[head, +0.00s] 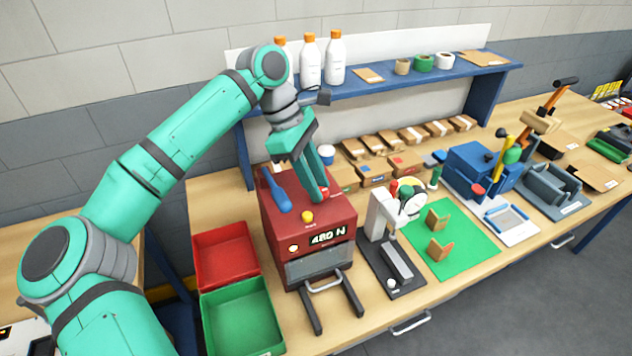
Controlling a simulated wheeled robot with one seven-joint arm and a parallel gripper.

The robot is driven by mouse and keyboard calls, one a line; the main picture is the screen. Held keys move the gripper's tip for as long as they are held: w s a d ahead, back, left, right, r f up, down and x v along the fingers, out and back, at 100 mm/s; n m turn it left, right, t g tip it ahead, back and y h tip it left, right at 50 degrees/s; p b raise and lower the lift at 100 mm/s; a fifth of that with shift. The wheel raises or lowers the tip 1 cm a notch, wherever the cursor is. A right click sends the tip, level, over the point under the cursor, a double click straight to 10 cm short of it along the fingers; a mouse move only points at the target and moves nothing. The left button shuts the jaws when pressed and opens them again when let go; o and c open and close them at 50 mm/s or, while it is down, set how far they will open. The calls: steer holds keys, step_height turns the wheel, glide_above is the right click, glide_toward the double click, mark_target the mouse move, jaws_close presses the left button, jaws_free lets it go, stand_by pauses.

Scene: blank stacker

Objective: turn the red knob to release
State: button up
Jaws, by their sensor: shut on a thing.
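A dark red machine (280,229) with a display reading 480 N stands on the bench. My gripper (319,197) points down at the back right of its top. Its teal fingers are shut on the red knob (325,194), of which only a small part shows beside the fingertips. A yellow knob (307,217) is on the machine's top near the front, and a blue handle (274,189) is at its left. The knob's turned position cannot be made out.
A red bin (224,238) and a green bin (222,292) are at the left. A white-and-grey press (381,215) stands right of the machine, beside a green mat (463,262). Small boxes (371,174) sit behind, under a blue shelf (384,82) with bottles.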

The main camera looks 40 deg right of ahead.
steer(key=shift+m, duration=0.3)
stand_by(0.4)
steer(key=o, duration=1.1)
steer(key=shift+c, duration=0.2)
steer(key=v, duration=1)
steer(key=shift+w+r, duration=0.25)
steer(key=shift+r, duration=0.1)
